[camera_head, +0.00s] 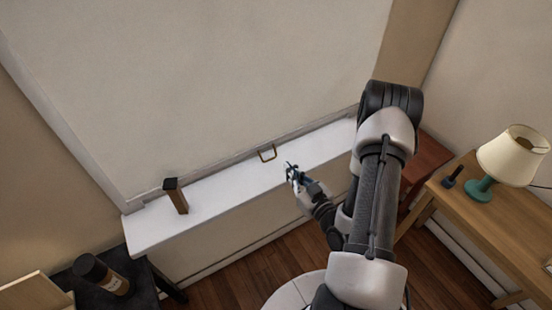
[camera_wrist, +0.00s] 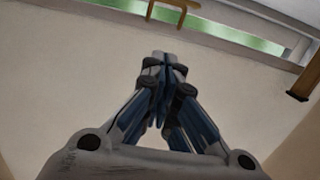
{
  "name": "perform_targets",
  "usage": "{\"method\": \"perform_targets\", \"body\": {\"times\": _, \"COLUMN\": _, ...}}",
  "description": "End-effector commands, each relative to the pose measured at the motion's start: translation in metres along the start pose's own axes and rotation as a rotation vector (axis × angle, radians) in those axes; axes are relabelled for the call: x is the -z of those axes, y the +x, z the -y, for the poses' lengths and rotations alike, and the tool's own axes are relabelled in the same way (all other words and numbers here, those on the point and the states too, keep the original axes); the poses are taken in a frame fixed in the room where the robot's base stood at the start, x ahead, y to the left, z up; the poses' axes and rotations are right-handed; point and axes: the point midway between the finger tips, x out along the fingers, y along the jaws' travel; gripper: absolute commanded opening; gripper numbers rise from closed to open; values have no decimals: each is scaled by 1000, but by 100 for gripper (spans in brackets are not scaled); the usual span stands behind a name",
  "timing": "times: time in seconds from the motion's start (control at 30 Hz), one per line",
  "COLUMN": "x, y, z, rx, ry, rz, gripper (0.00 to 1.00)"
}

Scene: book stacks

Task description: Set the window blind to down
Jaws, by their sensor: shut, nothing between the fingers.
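The window blind (camera_head: 215,85) is a large plain beige sheet covering nearly all of the window in the head view. A small brass handle (camera_head: 267,153) sits at its lower edge, just above the white sill. In the wrist view the handle (camera_wrist: 180,7) is at the top, beside a narrow green strip (camera_wrist: 232,36) along the blind's edge. My gripper (camera_head: 289,170) is shut and empty, to the right of the handle and apart from it. Its closed fingertips (camera_wrist: 163,58) point toward the handle in the wrist view.
A dark brown block (camera_head: 177,196) stands on the white sill (camera_head: 225,194), left of the handle; it also shows in the wrist view (camera_wrist: 304,82). A dark table with a bottle (camera_head: 100,274) is at lower left. A wooden desk with a lamp (camera_head: 510,155) is at right.

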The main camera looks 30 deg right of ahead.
Motion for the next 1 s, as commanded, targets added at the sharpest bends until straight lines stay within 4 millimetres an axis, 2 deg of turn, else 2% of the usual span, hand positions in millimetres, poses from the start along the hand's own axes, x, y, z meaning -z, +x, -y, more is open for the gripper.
{"method": "perform_targets", "body": {"times": 0.17, "x": 3, "y": 17, "z": 3, "rx": 9, "ry": -7, "rz": -14, "gripper": 0}}
{"method": "perform_targets", "body": {"times": 0.57, "x": 3, "y": 100, "z": 3, "rx": 7, "ry": -5, "rz": -14, "gripper": 0}}
{"method": "perform_targets", "body": {"times": 0.73, "x": -24, "y": 106, "z": 2, "rx": 3, "ry": 0, "rz": -8, "gripper": 0}}
{"method": "perform_targets", "body": {"times": 1.0, "x": -36, "y": 109, "z": 2, "rx": 3, "ry": -1, "rz": -9, "gripper": 0}}
